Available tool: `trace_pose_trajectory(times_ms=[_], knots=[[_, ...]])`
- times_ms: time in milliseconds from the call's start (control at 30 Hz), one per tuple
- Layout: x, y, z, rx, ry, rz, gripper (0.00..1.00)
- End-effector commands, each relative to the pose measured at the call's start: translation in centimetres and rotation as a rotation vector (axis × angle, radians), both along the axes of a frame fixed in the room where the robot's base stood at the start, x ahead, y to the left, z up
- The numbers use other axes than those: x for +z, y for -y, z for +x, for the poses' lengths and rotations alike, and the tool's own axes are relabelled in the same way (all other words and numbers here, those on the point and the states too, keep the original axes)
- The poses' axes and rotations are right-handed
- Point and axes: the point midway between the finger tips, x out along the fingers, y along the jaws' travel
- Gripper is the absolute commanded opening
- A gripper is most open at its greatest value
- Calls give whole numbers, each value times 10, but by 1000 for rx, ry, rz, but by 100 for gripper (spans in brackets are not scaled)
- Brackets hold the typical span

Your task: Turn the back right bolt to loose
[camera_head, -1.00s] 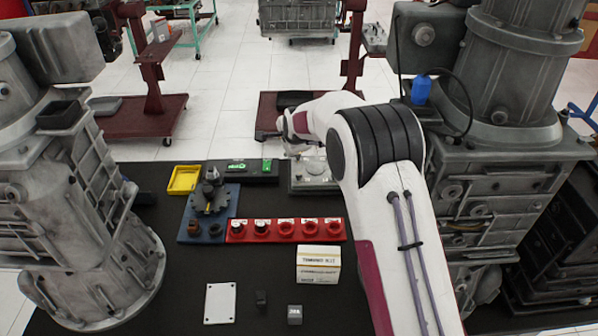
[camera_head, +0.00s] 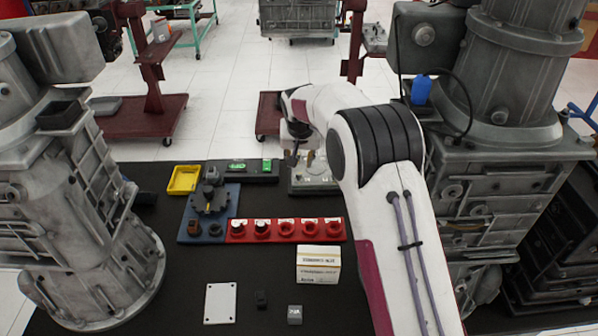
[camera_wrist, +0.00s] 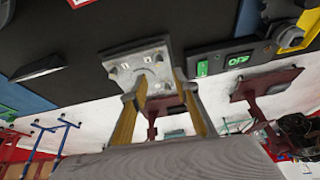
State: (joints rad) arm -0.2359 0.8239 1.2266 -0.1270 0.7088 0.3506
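The grey metal plate (camera_head: 318,188) with the bolts lies at the back of the black table, partly hidden by my arm. In the wrist view the plate (camera_wrist: 122,62) shows small bolt heads or marks along its face and a rounded shape near its lower edge. I cannot tell which one is the back right bolt. My gripper (camera_head: 305,158) is over the back of the plate in the head view.
A black box with green displays (camera_head: 238,178) lies left of the plate. A blue fixture (camera_head: 191,222), yellow tray (camera_head: 184,180), red strip of round holders (camera_head: 286,236) and carton (camera_head: 318,264) share the table. Large grey engines (camera_head: 500,190) stand on both sides.

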Motion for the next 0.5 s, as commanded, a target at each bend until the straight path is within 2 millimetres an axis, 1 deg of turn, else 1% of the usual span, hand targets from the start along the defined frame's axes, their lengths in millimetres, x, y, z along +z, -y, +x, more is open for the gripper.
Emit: trace_pose_trajectory(times_ms=[167, 500], knots=[[0, 0, -1, 50, -3, -21, 30], [-1, 0, -1, 52, -2, -21, 30]])
